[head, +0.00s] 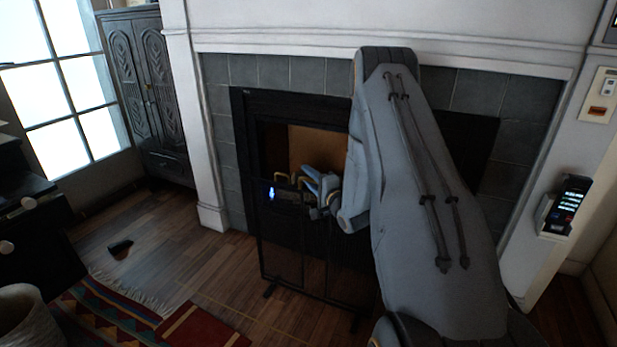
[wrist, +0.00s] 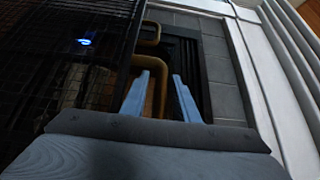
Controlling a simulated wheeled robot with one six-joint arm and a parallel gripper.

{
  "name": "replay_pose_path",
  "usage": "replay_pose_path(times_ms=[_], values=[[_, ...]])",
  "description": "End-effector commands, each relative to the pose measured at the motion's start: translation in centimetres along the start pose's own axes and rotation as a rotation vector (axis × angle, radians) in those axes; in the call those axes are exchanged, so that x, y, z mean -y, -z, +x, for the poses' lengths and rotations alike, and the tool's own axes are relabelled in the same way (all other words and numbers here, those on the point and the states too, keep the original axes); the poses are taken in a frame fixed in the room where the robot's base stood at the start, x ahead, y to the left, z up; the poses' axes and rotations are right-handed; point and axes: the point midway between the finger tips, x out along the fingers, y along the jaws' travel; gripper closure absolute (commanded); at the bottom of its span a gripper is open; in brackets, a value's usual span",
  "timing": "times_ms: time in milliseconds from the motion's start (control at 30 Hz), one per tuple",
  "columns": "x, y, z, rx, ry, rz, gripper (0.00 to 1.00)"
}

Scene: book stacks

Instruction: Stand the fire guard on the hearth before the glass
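The fire guard (head: 304,270) is a dark mesh panel with brass-coloured handles. It stands upright on feet on the floor in front of the fireplace opening. In the wrist view its mesh (wrist: 75,65) fills the left side. My gripper (head: 321,182) is at the guard's top, by the handles. In the wrist view its two blue fingers (wrist: 164,75) are apart, with a brass handle (wrist: 160,95) showing between them and a dark gap beside the right finger. Whether a finger touches the handle is unclear. My arm hides the guard's right part and much of the opening.
The black fireplace frame (head: 243,150) sits in grey tiles (head: 275,72) within a white surround (head: 205,150). A patterned rug (head: 110,315) lies at lower left, with a small dark object (head: 120,248) beyond it. A dark carved cabinet (head: 150,85) stands back left.

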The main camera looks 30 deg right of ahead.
Motion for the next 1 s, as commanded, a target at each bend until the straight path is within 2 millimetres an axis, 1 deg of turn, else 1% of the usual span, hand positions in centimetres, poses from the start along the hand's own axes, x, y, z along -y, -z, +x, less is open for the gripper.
replay_pose_path(times_ms=[267, 367, 467, 567, 800, 900, 1000], values=[[0.0, 0.0, 0.0, 0.000, 0.000, 0.000, 0.70], [0.3, 0.0, -0.1, 0.000, 0.000, 0.000, 0.70], [0.2, 0.1, -1.2, -0.001, -0.002, 0.001, 0.70], [0.2, 0.1, -2.9, -0.002, -0.003, 0.001, 0.70], [0.2, 0.1, -8.0, -0.002, -0.002, 0.002, 0.70], [0.3, 0.1, -9.7, -0.003, -0.002, 0.001, 0.70], [0.2, 0.0, -10.9, -0.001, -0.001, 0.001, 0.70]])
